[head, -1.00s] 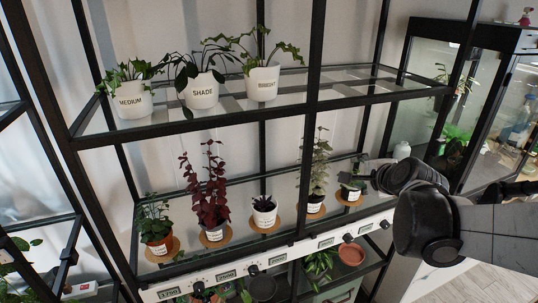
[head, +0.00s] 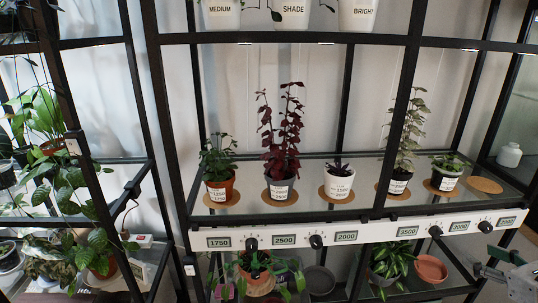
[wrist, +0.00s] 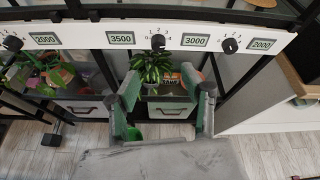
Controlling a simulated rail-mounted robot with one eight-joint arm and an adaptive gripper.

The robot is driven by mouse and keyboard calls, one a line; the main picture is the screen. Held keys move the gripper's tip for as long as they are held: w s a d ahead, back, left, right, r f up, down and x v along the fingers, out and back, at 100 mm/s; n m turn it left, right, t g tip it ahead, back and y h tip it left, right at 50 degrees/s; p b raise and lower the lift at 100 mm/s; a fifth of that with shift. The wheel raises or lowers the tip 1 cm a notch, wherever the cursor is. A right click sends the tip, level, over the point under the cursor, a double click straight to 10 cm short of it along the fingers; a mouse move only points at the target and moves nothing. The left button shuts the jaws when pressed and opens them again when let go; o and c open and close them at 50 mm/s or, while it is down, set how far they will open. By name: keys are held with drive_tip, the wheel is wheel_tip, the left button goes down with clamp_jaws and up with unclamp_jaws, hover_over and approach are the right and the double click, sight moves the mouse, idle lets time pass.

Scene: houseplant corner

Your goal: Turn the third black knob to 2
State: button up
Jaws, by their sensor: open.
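A white strip (head: 360,234) along the shelf front carries black knobs and number displays. The third black knob (head: 435,231) sits between the 3500 and 3000 displays; it also shows in the wrist view (wrist: 158,41), upper middle, with small scale numbers around it. Its pointer is too small to read surely. My gripper (wrist: 168,88) is open and empty, its two fingers apart, below and in front of the strip and not touching the knob. In the head view my gripper (head: 494,263) is at the lower right edge, partly cut off.
Other knobs are the first (head: 251,243), the second (head: 316,241) and the fourth (head: 485,227), close right of the third. Potted plants stand on cork mats on the glass shelf above. A leafy plant (wrist: 151,66) is below the third knob. Black posts frame the rack.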

sight(439, 235)
drive_tip(key=b+x, duration=0.1)
drive_tip(key=x, duration=0.3)
drive_tip(key=b+x, duration=0.2)
drive_tip(key=x, duration=0.3)
drive_tip(key=b+x, duration=0.1)
drive_tip(key=x, duration=0.3)
drive_tip(key=shift+w+a+f, duration=0.15)
drive_tip(key=shift+f, duration=0.2)
clamp_jaws()
